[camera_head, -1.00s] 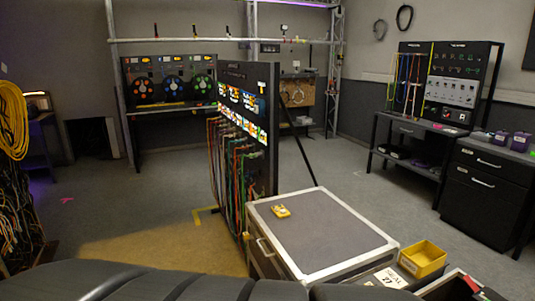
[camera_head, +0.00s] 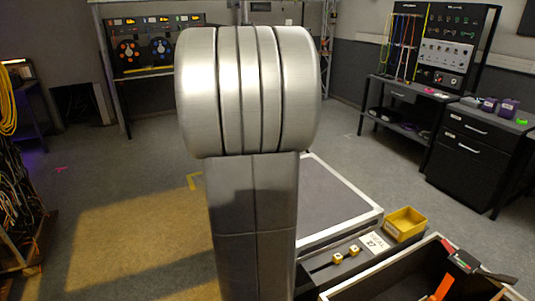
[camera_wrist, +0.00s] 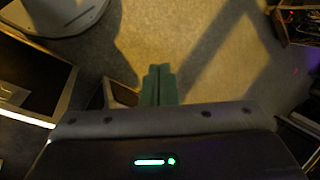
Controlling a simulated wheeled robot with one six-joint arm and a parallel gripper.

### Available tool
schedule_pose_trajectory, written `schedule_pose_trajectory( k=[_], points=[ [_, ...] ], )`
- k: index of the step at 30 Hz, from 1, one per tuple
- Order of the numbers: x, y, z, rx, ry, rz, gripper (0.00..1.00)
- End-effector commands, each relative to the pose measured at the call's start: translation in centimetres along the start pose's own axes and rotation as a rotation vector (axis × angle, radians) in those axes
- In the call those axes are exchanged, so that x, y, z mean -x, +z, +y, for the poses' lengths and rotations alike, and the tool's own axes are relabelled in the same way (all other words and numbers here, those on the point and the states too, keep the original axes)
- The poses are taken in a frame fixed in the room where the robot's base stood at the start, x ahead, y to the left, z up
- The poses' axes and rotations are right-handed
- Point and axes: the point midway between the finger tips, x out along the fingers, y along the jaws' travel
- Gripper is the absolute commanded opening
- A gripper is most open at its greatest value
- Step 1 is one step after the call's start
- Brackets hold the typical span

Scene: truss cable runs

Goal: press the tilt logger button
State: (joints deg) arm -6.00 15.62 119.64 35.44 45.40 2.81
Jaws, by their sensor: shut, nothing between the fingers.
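I cannot pick out a tilt logger or its button for certain in the views of this moment. My gripper (camera_wrist: 159,70) shows in the wrist view with its two dark fingers together and nothing between them, above the floor. In the head view my raised arm fills the middle and hides my gripper. It also hides the cable panel and the left part of the flight case (camera_head: 328,205), including the spot where a small yellow device lay earlier.
A yellow bin (camera_head: 405,224) stands by the flight case's near right corner. An open dark case (camera_head: 395,288) with orange and red items is at the lower right. A black drawer cabinet (camera_head: 475,158) and a tool bench stand at right.

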Motion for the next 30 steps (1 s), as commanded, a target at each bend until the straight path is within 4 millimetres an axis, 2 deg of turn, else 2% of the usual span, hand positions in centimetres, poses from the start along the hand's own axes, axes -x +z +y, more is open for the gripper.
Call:
schedule_pose_trajectory(
  k=[1, 6, 9, 13, 15, 19, 30],
  points=[
    [-0.1, -0.6, -2.6, -0.039, -0.034, -0.025, 0.0],
    [-3.1, -2.3, -10.3, -0.203, -0.159, -0.094, 0.0],
    [-5.0, -2.9, -14.2, -0.295, -0.217, -0.13, 0.0],
    [-7.3, -3.4, -17.9, -0.394, -0.271, -0.165, 0.0],
    [-8.2, -3.5, -19.2, -0.431, -0.29, -0.178, 0.0],
    [-9.2, -3.6, -20.5, -0.47, -0.31, -0.191, 0.0],
    [-9.5, -3.6, -20.7, -0.479, -0.315, -0.193, 0.0]
  ],
)
